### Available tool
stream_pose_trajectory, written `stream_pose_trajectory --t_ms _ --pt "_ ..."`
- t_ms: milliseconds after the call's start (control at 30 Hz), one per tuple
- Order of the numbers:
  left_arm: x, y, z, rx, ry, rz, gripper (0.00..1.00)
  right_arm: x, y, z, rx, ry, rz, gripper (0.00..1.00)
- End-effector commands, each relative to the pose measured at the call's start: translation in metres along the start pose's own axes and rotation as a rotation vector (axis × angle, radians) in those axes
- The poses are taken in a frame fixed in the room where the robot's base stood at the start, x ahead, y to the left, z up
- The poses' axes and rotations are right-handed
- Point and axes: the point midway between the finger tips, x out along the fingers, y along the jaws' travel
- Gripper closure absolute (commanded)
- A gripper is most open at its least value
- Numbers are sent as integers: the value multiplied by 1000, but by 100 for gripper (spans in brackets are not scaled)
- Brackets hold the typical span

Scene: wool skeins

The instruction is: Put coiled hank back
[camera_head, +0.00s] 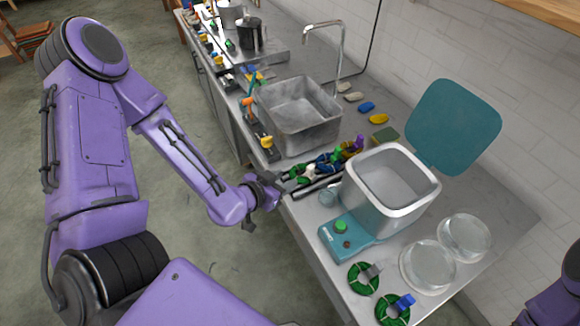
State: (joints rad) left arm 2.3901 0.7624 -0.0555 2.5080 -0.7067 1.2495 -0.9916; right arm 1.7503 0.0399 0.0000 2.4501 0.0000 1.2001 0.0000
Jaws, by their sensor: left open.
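Two green coiled hanks lie on the counter at the lower right. One coiled hank (362,278) has a grey tag or clip, and the other (392,309) has a blue one. My left gripper (276,187) is open at the counter's front edge, by the left end of the rack. I see nothing in its jaws, though its fingers are small and partly hidden. My right gripper is out of view.
A teal-based machine with a white tub (388,190) and raised teal lid (452,125) stands right of the rack. Two clear round dishes (427,267) sit near the wall. A metal sink (298,112) with a tall tap (338,50) lies beyond.

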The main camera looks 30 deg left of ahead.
Motion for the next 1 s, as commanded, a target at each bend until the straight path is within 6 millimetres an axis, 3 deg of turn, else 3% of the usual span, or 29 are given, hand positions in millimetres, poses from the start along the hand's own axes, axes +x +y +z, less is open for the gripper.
stream_pose_trajectory --t_ms 33,267,367,467,600,700,800,1000 --pt "-6 0 -4 -1 -3 1 59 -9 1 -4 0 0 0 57" --pt "-8 0 1 -1 0 1 59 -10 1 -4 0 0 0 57" --pt "-8 0 16 -24 -47 -8 59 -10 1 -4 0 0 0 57" --pt "-15 -4 73 -129 -231 -68 59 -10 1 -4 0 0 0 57" --pt "-53 -9 175 -331 -525 -278 59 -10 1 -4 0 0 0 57" --pt "-85 -12 223 -433 -636 -439 59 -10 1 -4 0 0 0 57" --pt "-105 -13 246 -491 -675 -540 59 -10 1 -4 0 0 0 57" --pt "-110 -12 250 -513 -678 -570 59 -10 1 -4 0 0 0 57"
